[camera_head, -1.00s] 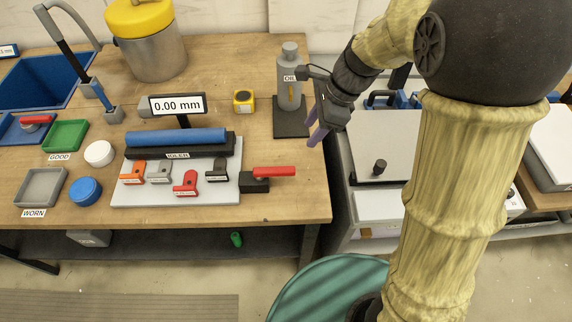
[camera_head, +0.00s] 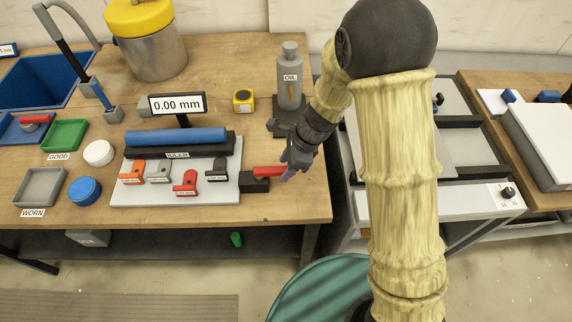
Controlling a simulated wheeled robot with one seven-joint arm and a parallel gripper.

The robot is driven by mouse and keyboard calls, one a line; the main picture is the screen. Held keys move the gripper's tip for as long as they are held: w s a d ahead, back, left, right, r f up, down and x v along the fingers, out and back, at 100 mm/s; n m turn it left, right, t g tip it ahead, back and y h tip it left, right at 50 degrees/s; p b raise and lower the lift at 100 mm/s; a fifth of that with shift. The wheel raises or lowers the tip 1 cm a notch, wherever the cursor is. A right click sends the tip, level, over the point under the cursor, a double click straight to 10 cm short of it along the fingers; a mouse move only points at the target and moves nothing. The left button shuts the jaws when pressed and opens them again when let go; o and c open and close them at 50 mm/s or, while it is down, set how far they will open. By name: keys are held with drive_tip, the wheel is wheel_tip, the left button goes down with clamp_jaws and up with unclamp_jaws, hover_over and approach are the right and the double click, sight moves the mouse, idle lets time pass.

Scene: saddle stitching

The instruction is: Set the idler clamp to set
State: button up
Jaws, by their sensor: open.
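The clamp is a black block (camera_head: 255,184) at the right end of the light grey plate, with a red lever (camera_head: 268,172) on top. The lever points to the right, and its right end is hidden behind my gripper. The blue roller (camera_head: 175,138) lies on a black holder with a small label at the back of the plate. My gripper (camera_head: 287,172) is open, with its purple fingertips pointing down at the lever's right end. I cannot tell whether they touch or straddle it.
A grey oil bottle (camera_head: 290,78) stands just behind my gripper. Small orange, grey, red and black levers (camera_head: 186,184) sit on the plate. A display (camera_head: 177,104) reads 0.00 mm. Bare wood (camera_head: 285,208) lies in front of the clamp, up to the bench's edge.

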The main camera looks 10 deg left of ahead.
drive_tip(key=shift+a+f, duration=0.1)
drive_tip(key=shift+f, duration=0.15)
clamp_jaws()
drive_tip(key=shift+r, duration=0.1)
